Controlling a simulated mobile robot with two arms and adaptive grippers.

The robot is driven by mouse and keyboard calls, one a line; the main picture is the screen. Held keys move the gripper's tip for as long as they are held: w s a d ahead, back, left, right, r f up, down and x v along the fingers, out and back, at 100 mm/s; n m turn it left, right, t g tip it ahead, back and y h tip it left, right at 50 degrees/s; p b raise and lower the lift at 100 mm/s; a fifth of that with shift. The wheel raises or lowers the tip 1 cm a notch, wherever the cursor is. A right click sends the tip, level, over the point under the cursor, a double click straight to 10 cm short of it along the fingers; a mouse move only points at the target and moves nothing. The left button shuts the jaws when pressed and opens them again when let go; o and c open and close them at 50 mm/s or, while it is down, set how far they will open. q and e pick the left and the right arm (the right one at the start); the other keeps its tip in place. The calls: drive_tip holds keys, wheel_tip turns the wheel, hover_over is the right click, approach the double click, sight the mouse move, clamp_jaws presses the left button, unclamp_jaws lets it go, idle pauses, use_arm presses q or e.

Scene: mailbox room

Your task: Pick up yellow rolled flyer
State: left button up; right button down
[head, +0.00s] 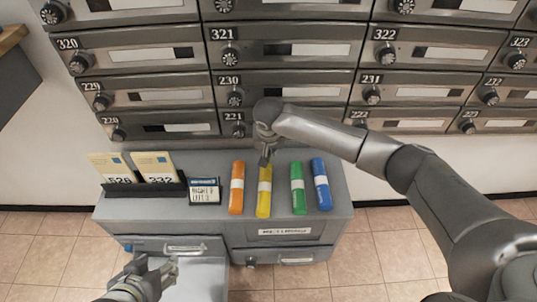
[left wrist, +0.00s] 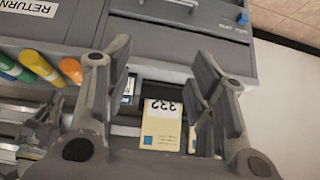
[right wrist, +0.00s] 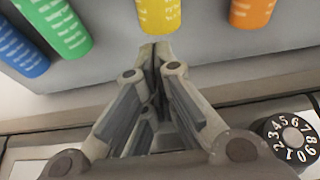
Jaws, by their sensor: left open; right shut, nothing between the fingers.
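The yellow rolled flyer (head: 264,196) with a white band lies on the grey cabinet top, between the orange and green flyers. Its end also shows in the right wrist view (right wrist: 159,14). My right gripper (head: 265,160) is shut and empty, with its fingertips at the far end of the yellow flyer; whether they touch it I cannot tell. My left gripper (head: 158,272) is open and empty, low at the left in front of the cabinet. In the left wrist view the yellow flyer (left wrist: 38,64) shows at the left, away from the left fingers.
Orange (head: 237,190), green (head: 298,190) and blue (head: 321,185) rolled flyers lie beside the yellow one. A black card holder (head: 145,190) with cards and a small box (head: 204,191) stand at the left. Numbered mailboxes (head: 285,52) rise behind.

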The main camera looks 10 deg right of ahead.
drive_tip(key=shift+x, duration=0.95)
use_arm(q)
drive_tip(key=w+r+t, duration=0.1)
drive_tip(key=w+d+r+t, duration=0.1)
drive_tip(key=w, duration=0.1)
drive_tip(key=shift+w+d, duration=0.1)
drive_tip(key=shift+w, duration=0.05)
use_arm(e)
drive_tip(key=shift+r, duration=0.1)
